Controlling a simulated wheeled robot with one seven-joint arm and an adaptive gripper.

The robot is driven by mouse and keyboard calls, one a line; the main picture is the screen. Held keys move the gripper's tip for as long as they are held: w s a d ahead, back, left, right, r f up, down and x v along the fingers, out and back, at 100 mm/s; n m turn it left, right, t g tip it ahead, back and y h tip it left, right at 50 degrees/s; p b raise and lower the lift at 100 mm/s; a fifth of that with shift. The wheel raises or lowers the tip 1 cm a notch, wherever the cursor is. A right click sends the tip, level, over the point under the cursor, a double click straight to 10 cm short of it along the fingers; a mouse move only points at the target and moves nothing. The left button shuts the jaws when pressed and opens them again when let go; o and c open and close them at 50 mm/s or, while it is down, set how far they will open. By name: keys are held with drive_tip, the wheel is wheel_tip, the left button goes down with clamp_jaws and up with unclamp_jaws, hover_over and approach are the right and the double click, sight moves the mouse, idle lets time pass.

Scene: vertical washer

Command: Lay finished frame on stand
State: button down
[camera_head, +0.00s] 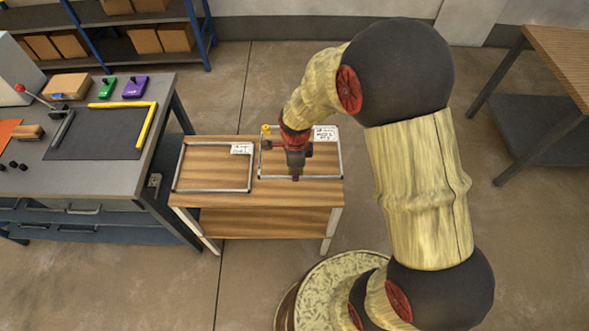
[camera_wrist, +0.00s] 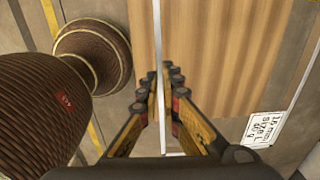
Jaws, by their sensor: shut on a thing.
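The wooden stand (camera_head: 215,198) is a low table with pale legs in the middle of the head view. A thin grey rectangular frame (camera_head: 341,158) is at the right half of its top. My gripper (camera_head: 296,176) points down at the near bar of this frame. In the wrist view my gripper (camera_wrist: 160,96) is shut on the pale frame bar (camera_wrist: 157,45), which runs between the fingers above the wood. Whether the frame touches the top cannot be told. Another grey frame (camera_head: 212,190) lies on the left half. My wrist hides part of the held frame.
White labels sit at the back of the left half (camera_head: 241,149) and right half (camera_head: 325,133). A grey workbench (camera_head: 150,110) with a dark mat and yellow angled bar stands left. A shelf with boxes (camera_head: 145,40) is behind. Another wooden table (camera_head: 565,50) is far right.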

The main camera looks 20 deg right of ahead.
sight(296, 193)
drive_tip(key=shift+f+b, duration=3.25)
drive_tip(key=shift+f, duration=1.6)
drive_tip(key=shift+f, duration=0.15)
drive_tip(key=c, duration=1.9)
unclamp_jaws()
drive_tip(key=shift+r+p, duration=3.15)
drive_tip(key=shift+r, duration=0.9)
